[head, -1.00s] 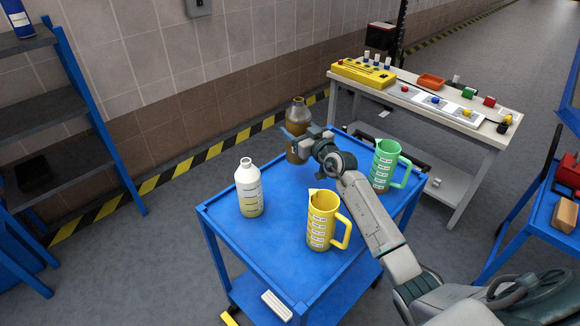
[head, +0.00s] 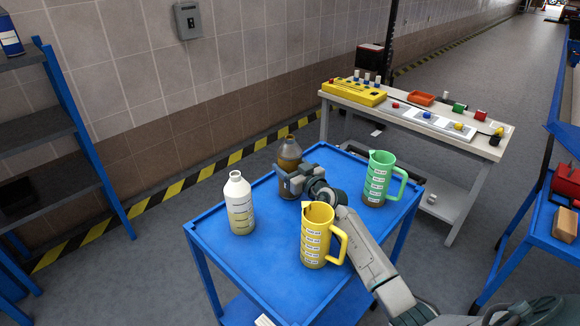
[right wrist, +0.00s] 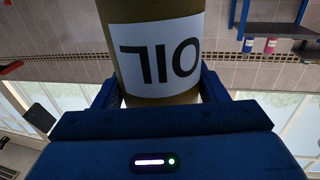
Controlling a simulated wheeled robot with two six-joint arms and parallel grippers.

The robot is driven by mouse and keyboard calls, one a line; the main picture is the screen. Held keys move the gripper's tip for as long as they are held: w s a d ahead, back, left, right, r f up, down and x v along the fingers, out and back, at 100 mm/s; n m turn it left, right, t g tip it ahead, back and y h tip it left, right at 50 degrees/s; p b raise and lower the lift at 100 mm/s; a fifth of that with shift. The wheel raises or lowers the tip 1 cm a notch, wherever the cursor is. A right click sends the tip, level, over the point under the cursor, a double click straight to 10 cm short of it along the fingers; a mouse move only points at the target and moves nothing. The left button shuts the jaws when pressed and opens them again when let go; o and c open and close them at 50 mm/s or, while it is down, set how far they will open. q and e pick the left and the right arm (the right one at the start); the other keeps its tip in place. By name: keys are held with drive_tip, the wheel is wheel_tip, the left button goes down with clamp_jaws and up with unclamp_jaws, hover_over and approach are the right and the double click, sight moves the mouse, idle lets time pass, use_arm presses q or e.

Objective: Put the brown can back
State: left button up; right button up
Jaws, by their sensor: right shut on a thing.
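The brown can (head: 290,155) has a narrow neck and is upright at the back of the blue trolley top (head: 262,268). My right gripper (head: 291,184) is shut on its lower body. In the right wrist view the can (right wrist: 160,28) fills the space between the fingers, and its white label reads "OIL" upside down. I cannot tell whether its base touches the trolley top. My left gripper is not in view.
On the trolley stand a white bottle (head: 240,206) at left, a yellow jug (head: 318,240) in front and a green jug (head: 379,180) at right. A workbench (head: 400,112) stands behind. A dark shelf rack (head: 35,140) is at far left.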

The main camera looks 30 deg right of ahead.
drive_tip(key=o, duration=1.2)
drive_tip(key=shift+o, duration=0.9)
drive_tip(key=shift+r, duration=0.1)
use_arm(q)
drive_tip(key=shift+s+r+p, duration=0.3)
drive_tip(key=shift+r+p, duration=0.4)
drive_tip(key=shift+p, duration=0.1)
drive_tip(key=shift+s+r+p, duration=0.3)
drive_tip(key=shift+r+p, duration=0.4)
drive_tip(key=shift+p, duration=0.1)
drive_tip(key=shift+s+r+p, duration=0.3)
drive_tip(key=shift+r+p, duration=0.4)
drive_tip(key=shift+p, duration=0.1)
use_arm(e)
drive_tip(key=s+d, duration=0.1)
drive_tip(key=s, duration=1.1)
drive_tip(key=shift+d, duration=0.35)
